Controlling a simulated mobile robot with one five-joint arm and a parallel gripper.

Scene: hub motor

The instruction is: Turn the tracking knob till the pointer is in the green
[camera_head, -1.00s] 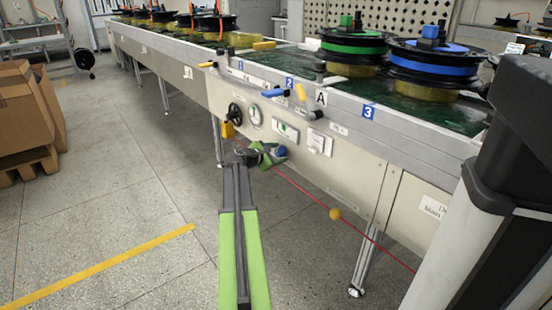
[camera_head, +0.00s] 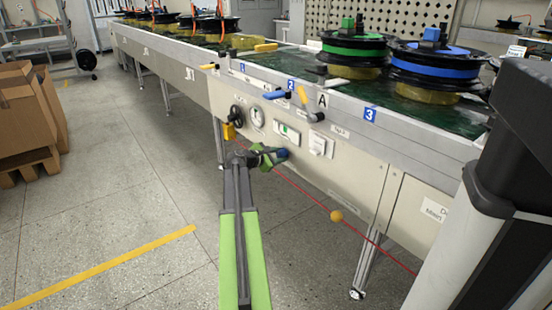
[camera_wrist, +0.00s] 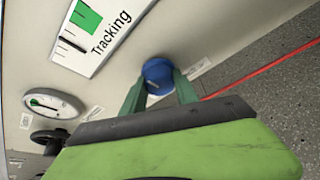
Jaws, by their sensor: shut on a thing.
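The blue tracking knob (camera_wrist: 157,72) sticks out of the pale panel on the machine's side. My gripper (camera_wrist: 159,86) is shut on it, one green finger on each side. In the head view my gripper (camera_head: 271,157) reaches the blue knob (camera_head: 281,155) below the tracking gauge (camera_head: 288,133). In the wrist view the tracking gauge (camera_wrist: 97,34) is a white plate marked "Tracking" with a green patch (camera_wrist: 86,17). Its dark pointer (camera_wrist: 72,45) lies outside the green, on the white part. The gauge's upper end is cut off by the picture edge.
A round dial (camera_head: 257,117) and a black handwheel (camera_head: 236,113) sit left on the panel. A white switch box (camera_head: 321,146) is to the right. A red cord with an orange ball (camera_head: 336,216) runs below the knob. Cardboard boxes (camera_head: 22,110) stand far left.

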